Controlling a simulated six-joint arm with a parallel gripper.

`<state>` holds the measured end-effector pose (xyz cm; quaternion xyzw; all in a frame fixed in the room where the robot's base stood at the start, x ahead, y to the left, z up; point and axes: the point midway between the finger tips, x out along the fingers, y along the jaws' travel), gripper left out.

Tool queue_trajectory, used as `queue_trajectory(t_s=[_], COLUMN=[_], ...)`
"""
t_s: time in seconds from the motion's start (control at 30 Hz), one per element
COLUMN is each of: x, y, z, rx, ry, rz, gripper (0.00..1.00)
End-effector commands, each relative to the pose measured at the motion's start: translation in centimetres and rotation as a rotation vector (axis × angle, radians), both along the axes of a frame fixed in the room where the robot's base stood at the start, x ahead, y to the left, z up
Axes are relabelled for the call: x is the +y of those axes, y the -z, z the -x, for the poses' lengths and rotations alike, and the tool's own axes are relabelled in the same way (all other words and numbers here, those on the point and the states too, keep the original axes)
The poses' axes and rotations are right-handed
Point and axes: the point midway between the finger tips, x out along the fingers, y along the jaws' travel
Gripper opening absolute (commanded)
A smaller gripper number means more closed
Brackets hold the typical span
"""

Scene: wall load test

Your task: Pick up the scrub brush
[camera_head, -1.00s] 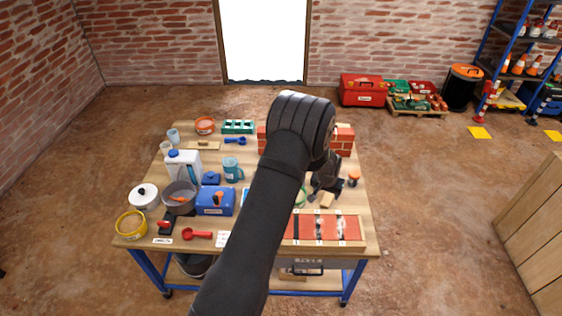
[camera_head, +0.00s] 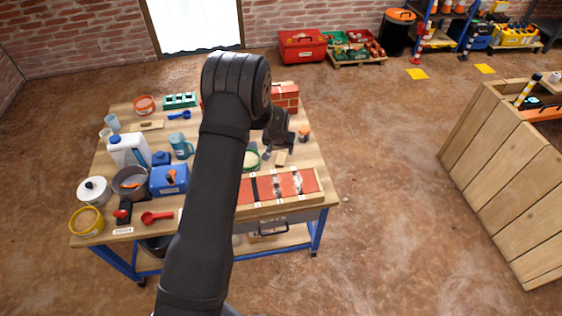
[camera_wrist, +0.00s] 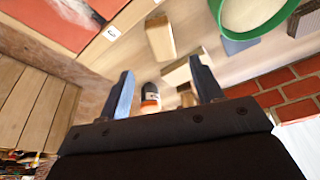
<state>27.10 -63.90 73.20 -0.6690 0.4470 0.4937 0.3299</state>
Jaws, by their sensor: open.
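My gripper (camera_head: 279,148) is open and empty above the right part of the workbench. In the wrist view its two fingers (camera_wrist: 162,70) stand apart, pointing toward the bench top. A small wooden block-like piece (camera_wrist: 183,73) lies ahead near the right finger, partly hidden by it. A second wooden piece (camera_wrist: 160,37) lies farther off; a wooden piece also shows just below the gripper in the head view (camera_head: 281,158). I cannot tell for sure which of these is the scrub brush. A small jar with an orange part (camera_wrist: 150,98) shows between the fingers.
The workbench (camera_head: 226,190) is crowded on its left with a blue box (camera_head: 169,180), a pot, a jug and cups. A framed red panel (camera_head: 290,186) lies at the front. A brick block (camera_head: 286,92) stands behind the gripper. A green-rimmed round container (camera_wrist: 262,14) is close by.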

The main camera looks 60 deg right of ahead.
Motion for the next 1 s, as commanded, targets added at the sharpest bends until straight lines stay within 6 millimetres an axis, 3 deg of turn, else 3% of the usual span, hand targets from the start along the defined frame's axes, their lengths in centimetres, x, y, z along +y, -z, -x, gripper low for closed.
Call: queue_trajectory(t_s=[0.2, 0.47, 0.8, 1.0], x=[-0.9, -1.3, -2.1, -2.3], y=[3.3, 4.8, 8.8, 9.3], z=[-0.4, -0.6, -1.2, -1.3], rx=[0.0, 0.0, -0.001, -0.001], ry=[0.0, 0.0, 0.0, 0.0], rz=[0.0, 0.0, 0.0, 0.001], gripper=[0.6, 0.6, 0.6, 0.6])
